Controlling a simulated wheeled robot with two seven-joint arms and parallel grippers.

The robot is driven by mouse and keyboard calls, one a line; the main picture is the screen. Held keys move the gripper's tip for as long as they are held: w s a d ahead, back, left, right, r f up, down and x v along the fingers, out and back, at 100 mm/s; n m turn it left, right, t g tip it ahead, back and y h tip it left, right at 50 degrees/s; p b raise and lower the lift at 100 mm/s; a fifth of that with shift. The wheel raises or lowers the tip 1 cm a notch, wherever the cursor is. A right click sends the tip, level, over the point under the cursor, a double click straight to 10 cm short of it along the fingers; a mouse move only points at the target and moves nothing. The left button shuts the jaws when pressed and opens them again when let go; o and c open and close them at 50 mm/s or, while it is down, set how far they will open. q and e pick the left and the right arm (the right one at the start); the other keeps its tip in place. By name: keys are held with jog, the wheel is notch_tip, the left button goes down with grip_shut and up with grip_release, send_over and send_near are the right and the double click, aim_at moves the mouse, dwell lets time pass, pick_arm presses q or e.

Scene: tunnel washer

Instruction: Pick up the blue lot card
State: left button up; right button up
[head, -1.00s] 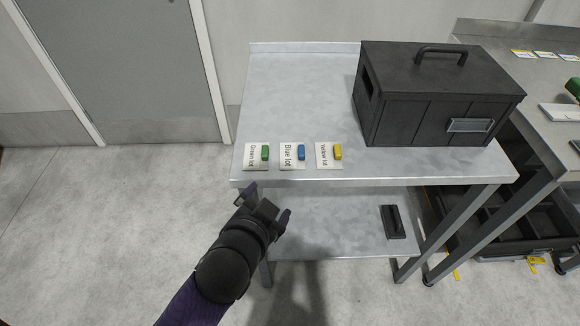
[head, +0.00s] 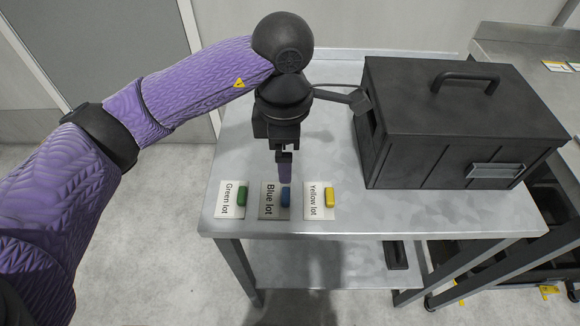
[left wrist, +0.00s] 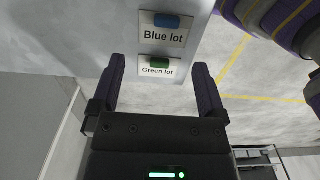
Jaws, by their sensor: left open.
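The blue lot card (head: 269,201), a white card lettered "Blue lot" with a blue block on its right side, lies on the metal table between the green lot card (head: 229,200) and the yellow lot card (head: 316,201). My left gripper (head: 284,178) points down over the table, its fingertips just behind and over the blue block. It is open and empty. In the left wrist view the blue lot card (left wrist: 163,36) lies beyond the fingertips, and the green lot card (left wrist: 157,72) shows between the fingers (left wrist: 160,75). My right gripper is not in view.
A black lidded box (head: 450,120) with a handle stands on the table right of the cards. The metal table (head: 345,222) has a clear front strip and a lower shelf with a black item (head: 397,255). Another metal table (head: 520,50) stands at the right.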

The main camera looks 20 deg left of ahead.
pick_arm(q)
jog(key=b, duration=0.2)
send_over(286, 194)
jog(key=f, duration=0.4)
jog(key=shift+w+a+f, duration=0.1)
jog(key=shift+a+f, duration=0.1)
jog(key=shift+f, duration=0.1)
jog(key=f+b, duration=0.1)
jog(key=f, duration=0.1)
jog(key=f+b, duration=0.1)
jog(key=f, duration=0.1)
jog(key=shift+s+d+f, duration=0.2)
jog(key=shift+f, duration=0.45)
jog(key=shift+r, duration=0.15)
jog(key=c, duration=0.7)
jog(key=shift+w, duration=0.1)
grip_shut()
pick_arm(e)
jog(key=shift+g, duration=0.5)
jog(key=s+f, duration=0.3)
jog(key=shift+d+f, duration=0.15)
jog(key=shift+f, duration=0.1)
pick_arm(q)
notch_tip(286, 194, up, 10)
jog(key=p, duration=0.4)
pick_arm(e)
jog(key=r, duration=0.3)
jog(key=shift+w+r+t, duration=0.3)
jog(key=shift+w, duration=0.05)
